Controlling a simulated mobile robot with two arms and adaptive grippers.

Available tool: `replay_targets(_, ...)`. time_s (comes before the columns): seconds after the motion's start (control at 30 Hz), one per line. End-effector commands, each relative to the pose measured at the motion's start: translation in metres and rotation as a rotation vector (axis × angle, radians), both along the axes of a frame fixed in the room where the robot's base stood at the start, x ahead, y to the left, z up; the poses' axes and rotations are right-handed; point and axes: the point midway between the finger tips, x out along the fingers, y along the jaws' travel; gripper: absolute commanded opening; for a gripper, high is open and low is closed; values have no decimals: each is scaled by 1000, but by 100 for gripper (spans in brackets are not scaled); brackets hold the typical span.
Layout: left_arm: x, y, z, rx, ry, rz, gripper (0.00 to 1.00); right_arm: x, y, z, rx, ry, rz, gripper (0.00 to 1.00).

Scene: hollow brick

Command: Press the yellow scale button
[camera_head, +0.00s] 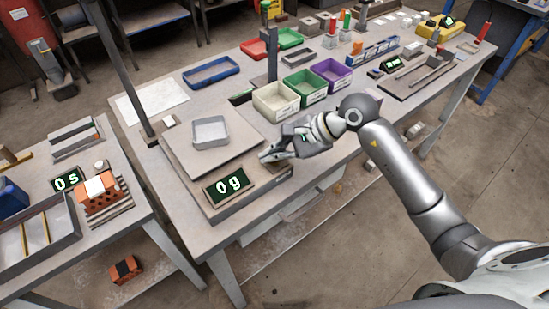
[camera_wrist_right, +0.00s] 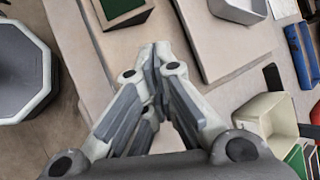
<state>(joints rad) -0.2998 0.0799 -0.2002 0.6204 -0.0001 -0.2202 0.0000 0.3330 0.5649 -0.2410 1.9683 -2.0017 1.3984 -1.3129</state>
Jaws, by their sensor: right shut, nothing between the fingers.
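The scale (camera_head: 222,165) stands on the middle table, with its dark display (camera_head: 229,185) reading "0 g". A small grey tray (camera_head: 210,132) sits on its platform. I cannot make out a yellow button on the scale in either view; my gripper may hide it. My right gripper (camera_head: 266,156) is shut and empty, at the scale's right side near the display. In the right wrist view the closed fingertips (camera_wrist_right: 155,52) are over the scale's body (camera_wrist_right: 95,60), between the display (camera_wrist_right: 118,8) and the platform (camera_wrist_right: 222,50). Whether they touch it is unclear. My left gripper is not in view.
Cream (camera_head: 275,101), green (camera_head: 303,86) and purple (camera_head: 332,74) bins stand beyond my right gripper. A blue tray (camera_head: 211,73) lies behind the scale. A left-hand table holds a "0 s" display (camera_head: 66,180) and a brick (camera_head: 102,192). A thin post stands behind the scale.

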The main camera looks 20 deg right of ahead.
Motion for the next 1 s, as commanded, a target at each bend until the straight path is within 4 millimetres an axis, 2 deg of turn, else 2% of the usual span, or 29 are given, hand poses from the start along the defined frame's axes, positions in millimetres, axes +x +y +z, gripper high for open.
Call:
replay_targets(0.23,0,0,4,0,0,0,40,1,0,13,-1,-2,0,0)
replay_targets(0.67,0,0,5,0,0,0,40,0,0,17,-1,-1,0,0)
replay_targets(1.0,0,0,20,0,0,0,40,0,0,48,-2,-3,1,0)
